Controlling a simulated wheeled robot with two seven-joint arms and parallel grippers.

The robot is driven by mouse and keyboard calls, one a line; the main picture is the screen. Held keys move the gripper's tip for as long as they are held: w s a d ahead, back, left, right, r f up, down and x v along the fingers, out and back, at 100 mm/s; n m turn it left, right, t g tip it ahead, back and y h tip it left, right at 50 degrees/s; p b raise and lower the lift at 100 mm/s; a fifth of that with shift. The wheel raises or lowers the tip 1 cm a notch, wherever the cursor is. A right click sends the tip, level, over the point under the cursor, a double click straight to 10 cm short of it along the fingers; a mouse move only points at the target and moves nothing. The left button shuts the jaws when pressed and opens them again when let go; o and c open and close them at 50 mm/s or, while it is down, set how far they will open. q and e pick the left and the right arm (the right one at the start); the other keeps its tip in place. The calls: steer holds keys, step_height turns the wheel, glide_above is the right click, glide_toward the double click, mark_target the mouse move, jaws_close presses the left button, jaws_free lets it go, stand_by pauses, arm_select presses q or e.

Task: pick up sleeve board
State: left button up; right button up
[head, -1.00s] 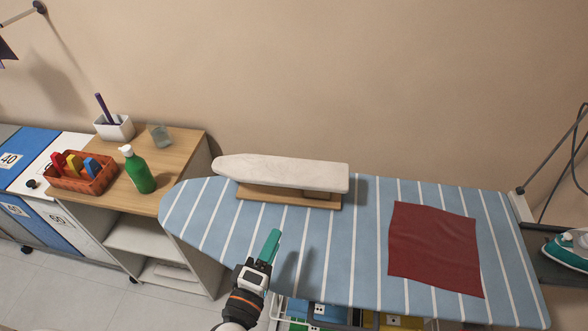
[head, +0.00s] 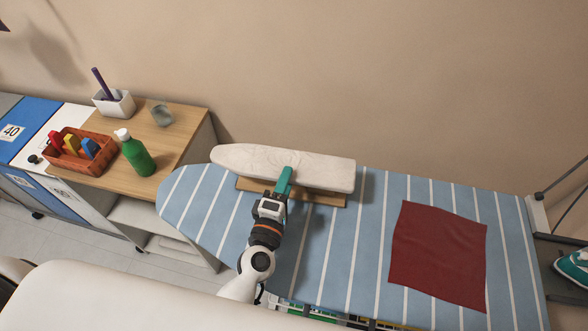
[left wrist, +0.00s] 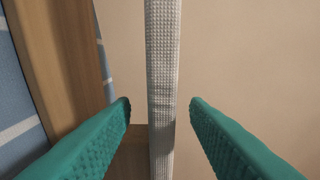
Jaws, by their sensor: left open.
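The sleeve board (head: 310,168) has a pale padded top on a wooden base (head: 328,199). It stands at the back of the blue striped ironing board (head: 343,240) in the head view. My left gripper (head: 285,180) is at its front edge, near the middle of its length. In the left wrist view the pale padded edge (left wrist: 162,70) runs between the two open green fingers (left wrist: 160,102), with a gap on each side. The wooden base (left wrist: 60,60) shows at the left there. My right gripper is not in view.
A dark red cloth (head: 438,255) lies flat on the right of the ironing board. A teal iron (head: 573,267) stands at the far right. A side cabinet (head: 180,140) at the left holds a green bottle (head: 137,155), a basket (head: 82,150) and a white holder (head: 115,104). The wall is close behind.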

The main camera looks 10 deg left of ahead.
mark_target(299, 151)
arm_select(q)
steer(key=shift+w+d+r, duration=0.1)
steer(key=shift+w+r, duration=0.05)
steer(key=shift+w, duration=0.3)
steer(key=w, duration=0.1)
steer(key=w+p, duration=0.1)
steer(key=w, duration=0.1)
steer(key=shift+w+d, duration=0.25)
steer(key=shift+w, duration=0.45)
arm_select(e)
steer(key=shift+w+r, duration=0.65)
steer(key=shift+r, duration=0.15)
arm_select(q)
steer(key=shift+s, duration=0.1)
jaws_close()
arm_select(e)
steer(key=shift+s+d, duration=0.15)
